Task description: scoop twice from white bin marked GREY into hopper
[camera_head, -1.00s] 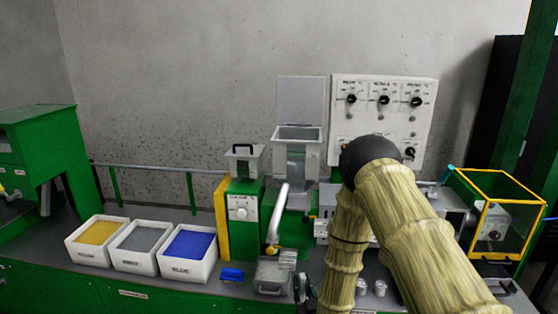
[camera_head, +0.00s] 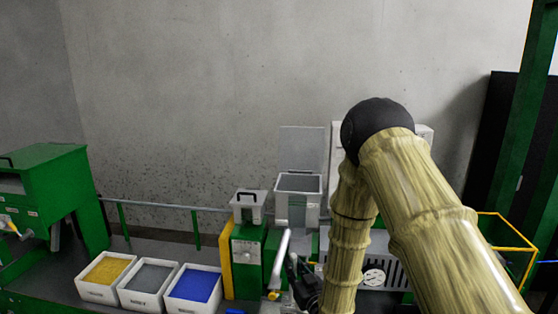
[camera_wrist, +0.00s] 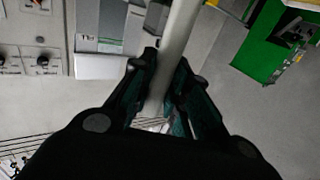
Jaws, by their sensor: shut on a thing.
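My gripper (camera_head: 292,266) is at the lower middle of the head view, partly behind my arm. In the wrist view its dark fingers (camera_wrist: 164,72) are shut on a pale rod (camera_wrist: 178,40). What is at the rod's ends is not clear. A white bin with grey contents (camera_head: 128,300) stands at lower left between two others; its label is too small to read. The grey hopper (camera_head: 284,208) with its lid raised stands at the back, above and behind my gripper.
A bin with yellow contents (camera_head: 82,292) and one with blue contents (camera_head: 174,302) flank the grey one. A yellow-framed box (camera_head: 508,228) is at right.

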